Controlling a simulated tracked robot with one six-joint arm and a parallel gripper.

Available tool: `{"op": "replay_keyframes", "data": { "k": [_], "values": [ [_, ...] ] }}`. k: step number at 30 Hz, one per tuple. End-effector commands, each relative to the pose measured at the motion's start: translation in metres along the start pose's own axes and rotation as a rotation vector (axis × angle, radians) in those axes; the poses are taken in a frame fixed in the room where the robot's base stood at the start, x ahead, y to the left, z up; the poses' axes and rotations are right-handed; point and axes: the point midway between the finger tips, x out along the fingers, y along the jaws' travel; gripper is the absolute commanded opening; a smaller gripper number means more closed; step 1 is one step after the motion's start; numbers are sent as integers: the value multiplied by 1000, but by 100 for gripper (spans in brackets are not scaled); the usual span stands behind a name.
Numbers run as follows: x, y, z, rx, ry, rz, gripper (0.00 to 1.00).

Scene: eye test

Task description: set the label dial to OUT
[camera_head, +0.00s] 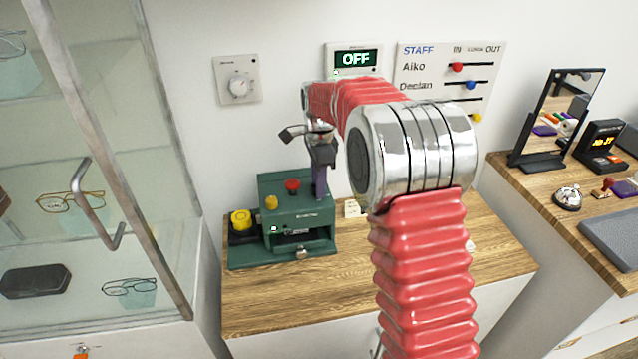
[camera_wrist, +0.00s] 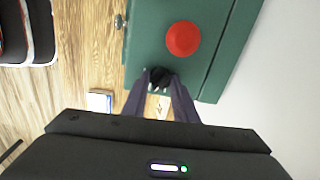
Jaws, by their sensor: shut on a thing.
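A dark green machine (camera_head: 310,222) stands on the wooden counter, with a red button (camera_head: 292,184) on top. My gripper (camera_head: 319,196) reaches down to the right side of its top. In the wrist view, my gripper (camera_wrist: 161,82) is shut on a small black knob (camera_wrist: 161,75) on the green top, beside the red button (camera_wrist: 183,38). The knob may be the label dial, but I can read no OUT mark or pointer. In the head view my gripper hides the knob.
A yellow knob (camera_head: 241,219) is at the machine's left. A small white card (camera_head: 352,209) stands to its right. A wall dial (camera_head: 239,86), an OFF sign (camera_head: 355,59) and a staff board (camera_head: 425,65) are behind. A glass cabinet (camera_head: 125,180) is on the left.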

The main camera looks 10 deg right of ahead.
Motion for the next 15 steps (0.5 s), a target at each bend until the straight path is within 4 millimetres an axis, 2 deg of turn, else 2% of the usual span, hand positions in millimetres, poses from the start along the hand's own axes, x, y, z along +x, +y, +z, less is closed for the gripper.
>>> {"op": "replay_keyframes", "data": {
  "k": [8, 15],
  "values": [
    [0, -1, 0, -24, 4, -3, 4],
    [-1, -2, 0, -118, -2, -3, 4]
  ]
}}
